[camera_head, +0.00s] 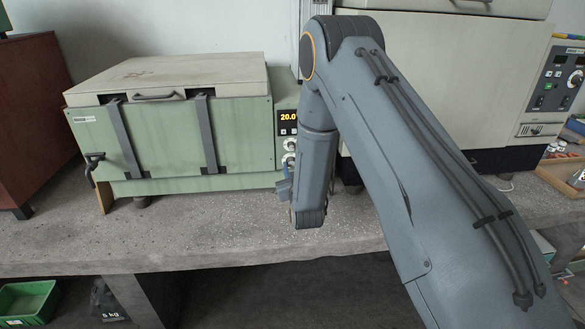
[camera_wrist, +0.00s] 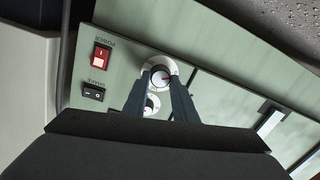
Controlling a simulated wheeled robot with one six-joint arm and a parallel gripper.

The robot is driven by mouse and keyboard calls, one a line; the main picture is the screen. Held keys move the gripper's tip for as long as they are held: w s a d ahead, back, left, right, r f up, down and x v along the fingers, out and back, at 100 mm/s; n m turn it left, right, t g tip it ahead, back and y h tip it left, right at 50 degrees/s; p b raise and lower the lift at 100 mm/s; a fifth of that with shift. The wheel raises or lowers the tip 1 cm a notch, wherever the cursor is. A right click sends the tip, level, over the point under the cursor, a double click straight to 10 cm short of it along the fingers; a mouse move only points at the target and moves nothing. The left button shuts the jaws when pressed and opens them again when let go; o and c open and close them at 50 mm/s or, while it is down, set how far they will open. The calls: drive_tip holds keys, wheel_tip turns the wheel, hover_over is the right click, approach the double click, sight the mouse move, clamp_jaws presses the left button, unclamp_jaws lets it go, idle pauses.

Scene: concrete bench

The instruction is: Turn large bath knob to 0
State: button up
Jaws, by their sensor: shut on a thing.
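The green bath (camera_head: 185,135) with a pale lid stands on the bench, and its display (camera_head: 288,117) reads 20.0. In the wrist view my gripper (camera_wrist: 161,79) has its two dark fingers shut on either side of a round white knob (camera_wrist: 160,73), the larger-looking of two dials. A second white dial (camera_wrist: 151,105) is partly hidden between the fingers. In the head view my arm partly covers the control panel, and the fingertips are not clear.
A red power switch (camera_wrist: 101,56) and a black switch (camera_wrist: 94,92) sit beside the dials. A large beige appliance (camera_head: 455,80) stands at the right behind my arm. A wooden tray (camera_head: 562,181) lies at the far right. The bench front (camera_head: 200,235) is clear.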

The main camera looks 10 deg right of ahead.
drive_tip(key=o, duration=1)
drive_tip(key=shift+o, duration=0.2)
drive_tip(key=shift+s, duration=0.1)
drive_tip(key=s+b, duration=0.2)
drive_tip(key=s, duration=0.5)
drive_tip(key=shift+s+r, duration=0.25)
drive_tip(key=shift+s, duration=0.05)
drive_tip(key=shift+d, duration=0.15)
drive_tip(key=s+d+r+m+g, duration=0.1)
drive_tip(key=s+d+g, duration=0.2)
drive_tip(key=s, duration=0.7)
drive_tip(key=s+d+r+m+g, duration=0.1)
drive_tip(key=s+d+r+g, duration=0.1)
drive_tip(key=s+g, duration=0.6)
drive_tip(key=s+d+r+m+g, duration=0.1)
drive_tip(key=s+d+g, duration=0.3)
drive_tip(key=s, duration=1)
drive_tip(key=shift+d+r+g+h, duration=0.15)
drive_tip(key=shift+r+g+h, duration=0.15)
drive_tip(key=shift+g, duration=0.4)
